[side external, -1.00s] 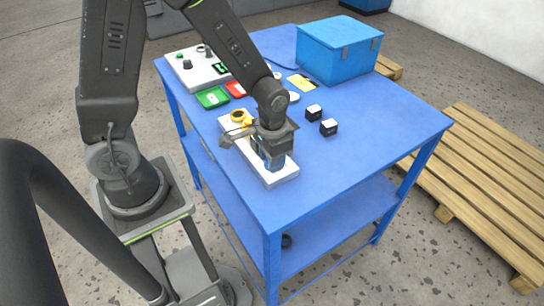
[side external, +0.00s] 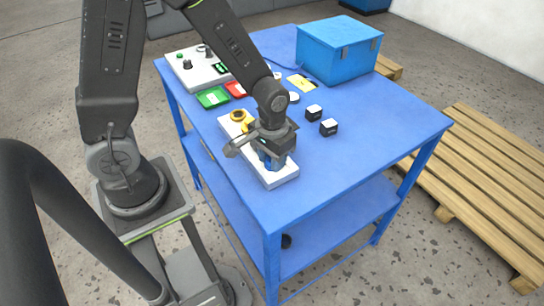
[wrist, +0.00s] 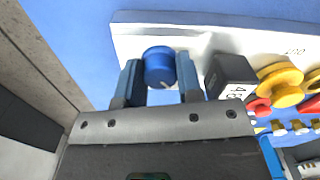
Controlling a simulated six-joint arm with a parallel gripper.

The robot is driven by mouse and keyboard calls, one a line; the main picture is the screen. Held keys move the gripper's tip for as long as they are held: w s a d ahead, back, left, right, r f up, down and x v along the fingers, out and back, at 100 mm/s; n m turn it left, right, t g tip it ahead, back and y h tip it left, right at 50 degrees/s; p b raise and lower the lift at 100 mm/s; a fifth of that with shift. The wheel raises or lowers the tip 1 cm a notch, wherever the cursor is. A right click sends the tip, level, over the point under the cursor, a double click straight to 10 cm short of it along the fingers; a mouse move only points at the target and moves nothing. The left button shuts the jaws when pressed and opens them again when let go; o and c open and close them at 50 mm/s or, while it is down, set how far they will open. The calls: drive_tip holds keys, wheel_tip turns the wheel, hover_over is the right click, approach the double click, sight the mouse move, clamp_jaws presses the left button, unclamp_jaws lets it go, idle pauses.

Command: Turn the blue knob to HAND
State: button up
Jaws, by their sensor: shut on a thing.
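The blue knob (wrist: 160,66) sits near one end of the white panel (wrist: 210,38). My gripper (wrist: 159,78) is over it in the wrist view, with one finger on each side, shut on the knob. In the side view my gripper (side external: 273,161) points down at the near end of the white panel (side external: 284,178). The knob's pointer and any HAND marking by it cannot be read; my gripper hides part of the panel.
A yellow handle (wrist: 284,84) and a black block (wrist: 230,74) with a white label are beside the knob. The table's front right is clear.

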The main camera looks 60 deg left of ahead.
drive_tip(key=o, duration=0.9)
wheel_tip(320, 180, up, 14)
drive_tip(key=shift+f, duration=0.1)
drive_tip(key=s+r+t, duration=0.2)
drive_tip(key=s, duration=0.1)
drive_tip(key=s+a+r+m+t, duration=0.1)
drive_tip(key=s+r, duration=0.2)
drive_tip(key=s+r+m+t, duration=0.1)
drive_tip(key=s+r+t, duration=0.1)
drive_tip(key=s, duration=0.1)
drive_tip(key=shift+s+a+r+t, duration=0.15)
drive_tip(key=shift+s+r+t, duration=0.15)
drive_tip(key=shift+r, duration=0.1)
